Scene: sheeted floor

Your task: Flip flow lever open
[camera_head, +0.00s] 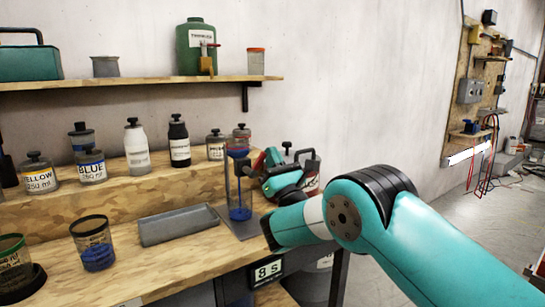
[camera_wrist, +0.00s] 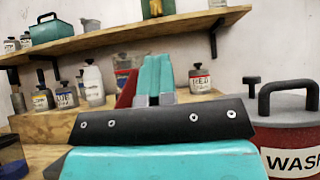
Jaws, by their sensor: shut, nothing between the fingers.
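A clear stand (camera_head: 229,185) with a blue-filled upper cup (camera_head: 237,153) and a cup of blue liquid (camera_head: 240,213) at its base is on the bench. My gripper (camera_head: 272,157) is just right of the upper cup, its teal fingers together and empty; they also show upright in the wrist view (camera_wrist: 160,72). A slanted red piece (camera_wrist: 128,90) shows beside the fingers; I cannot tell whether it is the flow lever or whether it touches them.
Labelled jars, including blue (camera_head: 91,167) and yellow (camera_head: 39,176), line the raised bench step. A grey tray (camera_head: 178,226) and a cup of blue liquid (camera_head: 93,245) are left of the stand.

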